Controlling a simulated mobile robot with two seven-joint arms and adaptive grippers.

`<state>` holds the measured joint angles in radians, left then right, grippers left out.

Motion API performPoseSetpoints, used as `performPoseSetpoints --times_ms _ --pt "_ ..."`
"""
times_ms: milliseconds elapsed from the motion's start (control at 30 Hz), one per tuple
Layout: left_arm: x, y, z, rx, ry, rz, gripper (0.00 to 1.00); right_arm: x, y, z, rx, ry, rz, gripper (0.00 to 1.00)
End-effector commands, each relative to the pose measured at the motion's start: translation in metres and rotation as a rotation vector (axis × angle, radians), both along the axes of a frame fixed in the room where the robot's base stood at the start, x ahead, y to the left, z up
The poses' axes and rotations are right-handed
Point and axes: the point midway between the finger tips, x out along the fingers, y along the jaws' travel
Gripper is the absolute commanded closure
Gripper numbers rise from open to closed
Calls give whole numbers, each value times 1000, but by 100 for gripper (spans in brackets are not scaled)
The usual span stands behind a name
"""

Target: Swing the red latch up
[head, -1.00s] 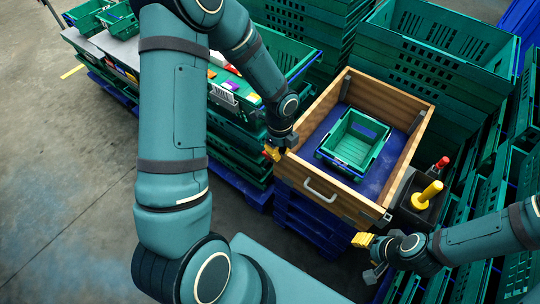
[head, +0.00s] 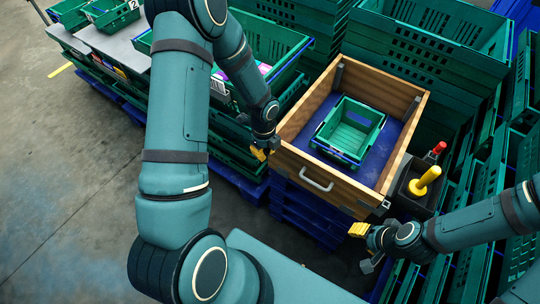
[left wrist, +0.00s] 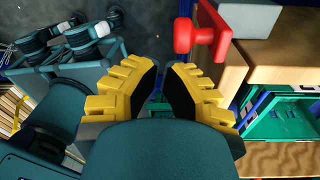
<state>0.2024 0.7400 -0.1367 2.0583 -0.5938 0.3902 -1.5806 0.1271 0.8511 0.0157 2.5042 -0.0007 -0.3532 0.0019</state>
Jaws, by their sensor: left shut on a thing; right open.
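The red latch (left wrist: 200,35) is a T-shaped piece on the wooden box's face in the left wrist view, just beyond my left gripper's fingertips. In the head view I cannot make it out. My left gripper (left wrist: 163,70) has its yellow fingers close together, with a narrow gap. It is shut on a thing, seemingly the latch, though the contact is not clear. In the head view my left gripper (head: 259,152) is at the front left corner of the wooden box (head: 330,188). My right gripper (head: 360,230) is open and empty at the box's front right.
A green crate (head: 325,140) sits inside the box, which rests on blue pallets (head: 305,225). A black holder (head: 408,196) with a yellow-handled tool (head: 427,178) and a red-handled tool (head: 438,148) stands right of the box. Green crates are stacked behind and right.

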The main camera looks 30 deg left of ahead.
Motion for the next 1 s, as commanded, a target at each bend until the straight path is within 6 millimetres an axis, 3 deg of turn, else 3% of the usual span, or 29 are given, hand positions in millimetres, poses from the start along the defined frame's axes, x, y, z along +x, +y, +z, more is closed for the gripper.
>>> performPoseSetpoints --times_ms 433,700,1000 --pt "1 4 2 -1 0 0 100 0 0 0 0 0 0 53" --pt "4 20 8 -1 0 2 100 -2 0 13 1 5 1 53" --pt "5 23 7 3 -3 4 100 -2 0 12 1 6 1 53"
